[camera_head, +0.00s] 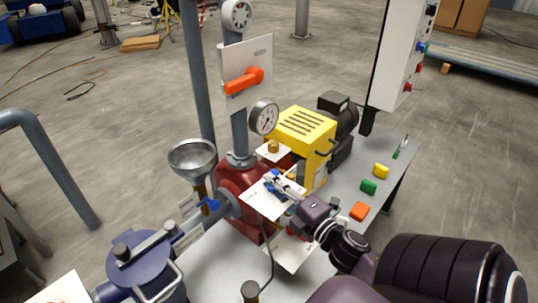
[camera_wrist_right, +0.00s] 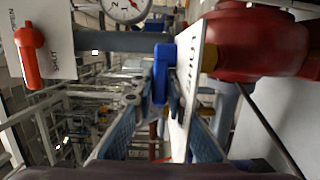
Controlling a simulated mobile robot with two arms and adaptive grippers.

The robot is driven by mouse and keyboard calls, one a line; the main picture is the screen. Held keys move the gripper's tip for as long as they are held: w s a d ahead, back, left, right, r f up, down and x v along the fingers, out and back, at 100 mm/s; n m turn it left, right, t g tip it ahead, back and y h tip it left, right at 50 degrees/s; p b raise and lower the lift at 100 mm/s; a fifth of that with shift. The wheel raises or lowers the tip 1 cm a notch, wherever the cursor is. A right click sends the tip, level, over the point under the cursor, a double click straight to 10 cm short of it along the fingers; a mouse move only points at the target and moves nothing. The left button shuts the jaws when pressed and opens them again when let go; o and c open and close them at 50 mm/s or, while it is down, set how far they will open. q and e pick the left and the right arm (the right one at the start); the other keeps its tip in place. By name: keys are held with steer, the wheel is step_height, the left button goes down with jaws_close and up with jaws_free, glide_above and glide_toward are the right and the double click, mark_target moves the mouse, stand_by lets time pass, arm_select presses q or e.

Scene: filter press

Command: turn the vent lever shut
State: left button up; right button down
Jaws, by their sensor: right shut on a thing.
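A small blue lever (camera_wrist_right: 160,72) stands in front of a white plate (camera_wrist_right: 190,85) beside the red pump-like body. My right gripper (camera_wrist_right: 156,98) has its two fingers on either side of this lever and is shut on it. In the head view my right gripper (camera_head: 284,188) reaches in from the lower right over the same white plate (camera_head: 258,201), and hides most of the lever. My left gripper is not in view.
An orange lever (camera_head: 244,81) sits on an upright white plate above, beside a pressure gauge (camera_head: 264,118). A metal funnel (camera_head: 193,158) with another blue handle (camera_head: 209,205) stands left. A yellow machine (camera_head: 302,132) is behind; coloured blocks (camera_head: 369,187) lie on the bench.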

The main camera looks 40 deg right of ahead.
steer(key=shift+s+d+r+n+g+y+b, duration=0.15)
steer(key=shift+d+n+g+y+b, duration=0.45)
steer(key=shift+n+g+y+b, duration=1.15)
steer(key=shift+s+d+f+n+g+y+b, duration=0.2)
steer(key=shift+d+n+g+y+b, duration=0.6)
steer(key=shift+n+y, duration=1.95)
steer(key=shift+s+d+r+n+g+y+b, duration=0.25)
steer(key=shift+d+n+g+y+b, duration=0.75)
steer(key=shift+y, duration=2.3)
steer(key=shift+a+t+b, duration=0.25)
steer(key=shift+a+b, duration=0.3)
steer(key=c, duration=2.3)
jaws_free()
steer(key=o, duration=0.4)
steer(key=shift+w+a+f, duration=0.1)
steer(key=shift+a+f, duration=0.05)
steer(key=shift+a, duration=0.05)
steer(key=shift+c, duration=0.2)
steer(key=shift+d, duration=0.15)
